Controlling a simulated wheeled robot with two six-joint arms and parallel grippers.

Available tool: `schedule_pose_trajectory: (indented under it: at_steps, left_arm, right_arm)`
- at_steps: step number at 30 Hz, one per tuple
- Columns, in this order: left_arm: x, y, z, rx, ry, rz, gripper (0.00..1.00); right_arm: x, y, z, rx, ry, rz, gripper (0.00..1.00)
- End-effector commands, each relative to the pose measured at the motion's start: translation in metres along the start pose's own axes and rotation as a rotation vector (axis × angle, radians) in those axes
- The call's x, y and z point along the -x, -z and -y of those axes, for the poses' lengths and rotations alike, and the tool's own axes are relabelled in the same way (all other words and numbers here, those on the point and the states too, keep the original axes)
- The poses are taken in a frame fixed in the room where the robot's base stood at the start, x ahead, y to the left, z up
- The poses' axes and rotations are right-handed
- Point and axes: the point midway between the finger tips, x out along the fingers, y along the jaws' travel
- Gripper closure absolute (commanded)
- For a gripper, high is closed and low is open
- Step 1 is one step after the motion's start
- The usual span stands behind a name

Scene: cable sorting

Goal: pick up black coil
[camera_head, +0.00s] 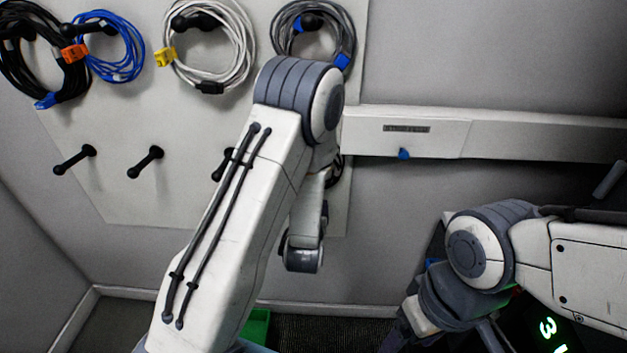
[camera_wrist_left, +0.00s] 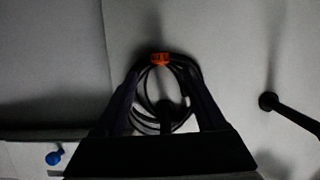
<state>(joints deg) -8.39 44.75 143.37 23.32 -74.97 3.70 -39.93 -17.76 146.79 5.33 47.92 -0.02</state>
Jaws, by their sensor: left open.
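A dark coil (camera_wrist_left: 143,92) with an orange clip (camera_wrist_left: 160,58) hangs on a peg in the left wrist view. My left gripper (camera_wrist_left: 164,100) is open, with one finger on each side of this coil; whether they touch it I cannot tell. In the head view my left arm hides most of this spot, and only a dark sliver of a coil (camera_head: 336,171) shows beside it. My left fingers are hidden there. Another black coil (camera_head: 22,76), with orange and blue clips, hangs at the upper left. My right gripper (camera_head: 425,318) is low at the right, its jaws unclear.
A blue coil (camera_head: 118,68), a white coil (camera_head: 246,62) and a grey coil (camera_head: 346,30) hang along the board's upper row. Bare pegs (camera_head: 147,162) stick out below. A white rail (camera_head: 500,134) with a blue knob (camera_head: 403,154) runs to the right. A green object (camera_head: 257,325) is below.

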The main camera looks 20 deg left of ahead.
Motion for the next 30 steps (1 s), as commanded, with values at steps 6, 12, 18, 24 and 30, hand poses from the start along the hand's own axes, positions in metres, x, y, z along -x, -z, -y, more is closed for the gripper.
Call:
schedule_pose_trajectory:
  at_steps: [6,12,18,24,30]
  left_arm:
    - [-0.016,0.003,0.0,-0.001,0.0,0.001,0.28]
    - [-0.044,0.008,0.001,0.0,0.001,0.001,0.28]
    - [-0.065,0.006,0.0,-0.001,0.0,0.001,0.28]
    - [-0.066,0.005,0.0,-0.001,-0.001,0.001,0.28]
    - [-0.066,0.005,0.0,-0.001,-0.001,0.001,0.89]
  right_arm:
    - [0.008,0.001,0.001,0.0,0.0,-0.002,0.28]
    - [0.02,0.002,0.002,0.0,0.0,-0.002,0.28]
    - [0.021,0.002,0.002,0.0,0.0,-0.002,0.28]
    - [0.021,0.002,0.002,0.0,0.0,-0.002,0.28]
    - [0.021,0.002,0.002,0.0,0.0,-0.002,0.28]
